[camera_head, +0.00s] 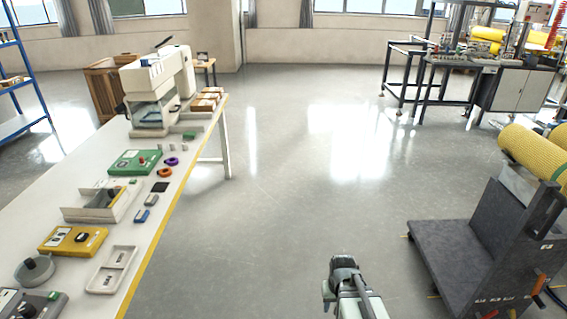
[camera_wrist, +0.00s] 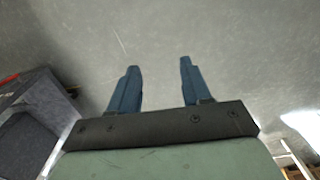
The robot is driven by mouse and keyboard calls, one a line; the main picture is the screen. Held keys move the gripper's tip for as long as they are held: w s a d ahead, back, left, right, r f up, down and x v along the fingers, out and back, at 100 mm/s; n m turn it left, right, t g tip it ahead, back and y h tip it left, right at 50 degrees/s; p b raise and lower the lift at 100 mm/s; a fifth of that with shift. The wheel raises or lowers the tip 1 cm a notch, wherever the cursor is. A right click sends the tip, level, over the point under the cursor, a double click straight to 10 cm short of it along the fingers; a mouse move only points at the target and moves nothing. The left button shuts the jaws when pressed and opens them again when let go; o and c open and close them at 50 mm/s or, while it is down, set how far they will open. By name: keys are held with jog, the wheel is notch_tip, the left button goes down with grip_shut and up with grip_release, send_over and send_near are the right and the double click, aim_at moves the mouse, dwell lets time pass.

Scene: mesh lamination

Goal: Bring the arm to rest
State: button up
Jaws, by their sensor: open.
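My gripper (camera_wrist: 159,80) shows in the wrist view with its two blue fingers spread apart. Nothing is between them, and only bare grey floor lies beyond. In the head view my arm shows at the bottom, right of centre, over open floor. It is apart from the table on the left and from the dark cart on the right. The fingers cannot be made out clearly in the head view.
A long white table (camera_head: 62,213) with a yellow edge runs along the left, bearing a sewing machine (camera_head: 158,85), coloured boxes and trays. A dark grey cart (camera_head: 455,262) with yellow rolls (camera_head: 540,155) stands at right. The floor between is clear.

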jog(key=s+f+g, duration=0.3)
jog(key=s+f, duration=0.7)
jog(key=s, duration=0.5)
jog(key=s+f+g, duration=0.3)
jog(key=s+f, duration=0.7)
jog(key=s, duration=0.5)
jog(key=shift+f+g, duration=0.3)
jog(key=shift+g, duration=0.1)
jog(key=shift+d, duration=0.1)
jog(key=shift+c, duration=0.4)
